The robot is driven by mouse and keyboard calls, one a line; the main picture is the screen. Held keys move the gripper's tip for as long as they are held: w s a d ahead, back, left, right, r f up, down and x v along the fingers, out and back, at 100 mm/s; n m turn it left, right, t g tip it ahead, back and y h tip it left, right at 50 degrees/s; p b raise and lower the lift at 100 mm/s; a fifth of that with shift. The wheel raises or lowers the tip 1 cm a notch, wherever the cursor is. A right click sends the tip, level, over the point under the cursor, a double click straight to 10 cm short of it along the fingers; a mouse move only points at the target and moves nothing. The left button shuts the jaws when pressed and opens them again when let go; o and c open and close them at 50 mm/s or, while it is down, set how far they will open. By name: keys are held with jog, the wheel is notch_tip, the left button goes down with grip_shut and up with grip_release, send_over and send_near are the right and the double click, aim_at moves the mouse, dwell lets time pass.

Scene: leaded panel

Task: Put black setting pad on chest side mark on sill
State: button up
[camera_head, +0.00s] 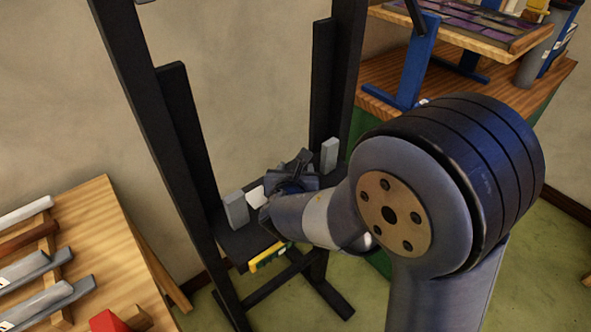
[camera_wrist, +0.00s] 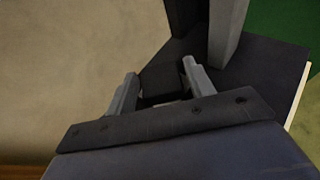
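My gripper (camera_head: 285,187) is over the black sill (camera_head: 238,246) of the dark upright frame, towards its right part. In the wrist view the two grey fingers of my gripper (camera_wrist: 161,82) are closed against both sides of the black setting pad (camera_wrist: 160,79). In the head view I cannot clearly tell the pad from the dark gripper parts. The sill also shows in the wrist view (camera_wrist: 268,67), to the right of the pad. I cannot tell whether the pad touches it. No mark on the sill can be made out.
Grey blocks stand on the sill at left (camera_head: 236,210) and right (camera_head: 329,154). A white piece (camera_head: 257,196) lies between them. A wooden bench (camera_head: 105,235) with bars is left; a green-sided chest (camera_head: 535,115) is right.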

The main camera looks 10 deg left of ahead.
jog(key=shift+o, duration=1)
jog(key=shift+r, duration=0.15)
jog(key=shift+s+r, duration=0.15)
jog(key=shift+s, duration=0.05)
jog(key=p+v, duration=0.1)
jog(key=v, duration=1)
jog(key=shift+s+p, duration=0.3)
